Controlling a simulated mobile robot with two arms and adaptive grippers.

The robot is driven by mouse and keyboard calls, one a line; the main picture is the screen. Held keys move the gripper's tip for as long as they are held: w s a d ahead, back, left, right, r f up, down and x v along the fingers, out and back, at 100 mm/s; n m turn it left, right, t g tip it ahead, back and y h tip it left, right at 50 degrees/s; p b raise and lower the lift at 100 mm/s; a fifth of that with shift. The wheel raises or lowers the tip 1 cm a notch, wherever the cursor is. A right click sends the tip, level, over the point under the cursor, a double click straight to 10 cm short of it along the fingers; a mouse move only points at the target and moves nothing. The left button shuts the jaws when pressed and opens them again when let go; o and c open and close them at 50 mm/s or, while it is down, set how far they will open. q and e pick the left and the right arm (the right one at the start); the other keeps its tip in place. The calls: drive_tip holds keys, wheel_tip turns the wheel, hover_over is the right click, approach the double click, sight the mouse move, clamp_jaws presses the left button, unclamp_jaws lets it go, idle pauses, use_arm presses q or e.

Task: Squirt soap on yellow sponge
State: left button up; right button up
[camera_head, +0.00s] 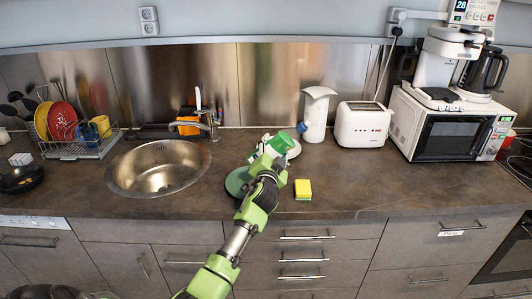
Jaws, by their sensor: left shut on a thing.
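The yellow sponge (303,187) lies flat on the counter near its front edge, with a darker green side showing below the yellow. My left arm reaches up from the bottom of the view. Its gripper (273,149) is over the counter, behind and left of the sponge. It is shut on a green soap bottle (281,142), which is tilted and held apart from the sponge. The gripper and arm hide part of the bottle, and its nozzle cannot be made out. My right gripper is not in view.
A green plate (237,181) lies left of my arm. The sink (157,167) and dish rack (85,147) are to the left. A white jug-like container (316,114), toaster (363,124) and microwave (441,126) stand behind to the right. The counter right of the sponge is clear.

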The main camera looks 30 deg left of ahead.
use_arm(q)
drive_tip(key=w+d+r+n+b, duration=0.4)
drive_tip(key=d+n+b, duration=0.1)
drive_tip(key=d+n, duration=0.3)
drive_tip(key=shift+d+h+b, duration=0.3)
drive_tip(key=shift+d, duration=0.55)
drive_tip(key=shift+f, duration=0.15)
drive_tip(key=s+f, duration=0.5)
drive_tip(key=s, duration=0.3)
drive_tip(key=s+d+f+m+h, duration=0.1)
drive_tip(key=s+d, duration=0.3)
drive_tip(key=s, duration=0.4)
drive_tip(key=s+d+f+m+t+h, duration=0.1)
drive_tip(key=s+d+h, duration=0.2)
drive_tip(key=s+d, duration=0.2)
drive_tip(key=s+d+m+h, duration=0.2)
drive_tip(key=s+d, duration=0.3)
drive_tip(key=s, duration=0.7)
drive_tip(key=shift+f+h, duration=0.4)
drive_tip(key=shift+f, duration=0.1)
